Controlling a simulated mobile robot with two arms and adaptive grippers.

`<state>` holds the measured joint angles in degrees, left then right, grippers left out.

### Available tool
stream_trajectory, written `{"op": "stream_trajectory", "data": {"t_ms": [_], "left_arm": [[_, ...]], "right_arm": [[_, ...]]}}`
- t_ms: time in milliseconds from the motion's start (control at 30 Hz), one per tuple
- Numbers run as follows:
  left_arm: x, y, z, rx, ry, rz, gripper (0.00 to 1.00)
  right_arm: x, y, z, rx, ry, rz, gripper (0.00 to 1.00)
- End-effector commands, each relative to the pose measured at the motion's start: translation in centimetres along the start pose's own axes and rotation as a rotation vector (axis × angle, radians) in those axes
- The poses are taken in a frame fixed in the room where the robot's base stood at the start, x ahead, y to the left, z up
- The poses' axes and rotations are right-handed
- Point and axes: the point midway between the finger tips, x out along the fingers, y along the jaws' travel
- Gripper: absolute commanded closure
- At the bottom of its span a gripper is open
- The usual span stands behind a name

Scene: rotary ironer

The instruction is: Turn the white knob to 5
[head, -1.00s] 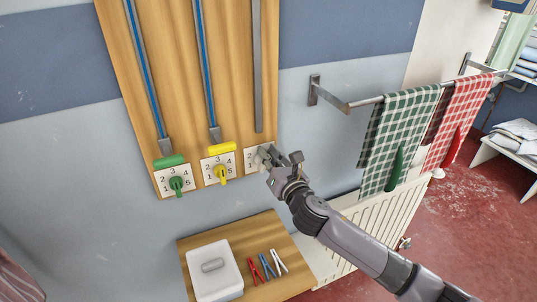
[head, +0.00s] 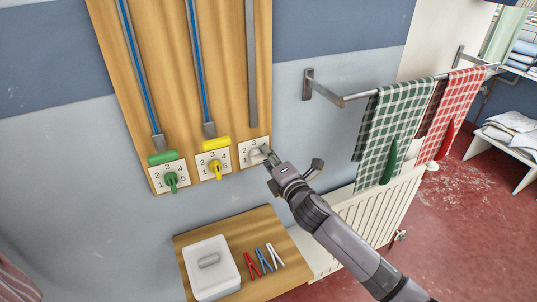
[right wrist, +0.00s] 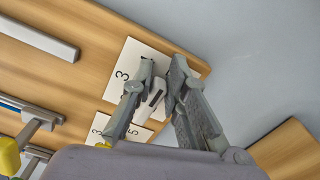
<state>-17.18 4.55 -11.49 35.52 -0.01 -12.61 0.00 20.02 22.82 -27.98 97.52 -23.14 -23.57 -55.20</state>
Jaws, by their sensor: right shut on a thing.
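The white knob (head: 256,155) sits on the rightmost numbered plate (head: 245,148) at the bottom of the wooden board. My right gripper (head: 267,156) is at this knob and covers part of it and of the plate's right side. In the right wrist view the white knob (right wrist: 154,99) is between the two fingers of my right gripper (right wrist: 158,92), which is shut on it. A 3 shows on the plate (right wrist: 125,72) beside the fingers. Which number the knob points to cannot be told. My left gripper is not in view.
A green knob (head: 171,182) and a yellow knob (head: 215,170) are on plates to the left. A towel rail (head: 350,97) with checked towels is at right.

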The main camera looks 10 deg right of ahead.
Motion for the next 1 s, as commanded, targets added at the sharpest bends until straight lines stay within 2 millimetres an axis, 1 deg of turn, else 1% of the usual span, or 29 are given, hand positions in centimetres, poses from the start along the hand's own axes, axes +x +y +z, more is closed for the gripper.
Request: {"op": "stream_trajectory", "data": {"t_ms": [33, 600, 800, 1000], "left_arm": [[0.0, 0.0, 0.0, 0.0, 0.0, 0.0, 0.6], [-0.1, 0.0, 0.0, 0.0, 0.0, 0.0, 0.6], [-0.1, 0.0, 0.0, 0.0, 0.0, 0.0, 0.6], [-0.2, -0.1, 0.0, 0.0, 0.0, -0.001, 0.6]], "right_arm": [[0.1, 1.0, 0.0, 0.05, 0.003, 0.024, 1.0], [0.2, -0.1, 0.1, 0.566, 0.002, 0.029, 1.0], [0.2, -0.4, -0.1, 0.695, 0.002, 0.029, 1.0], [0.2, -0.6, -0.2, 0.777, 0.004, 0.03, 1.0]]}}
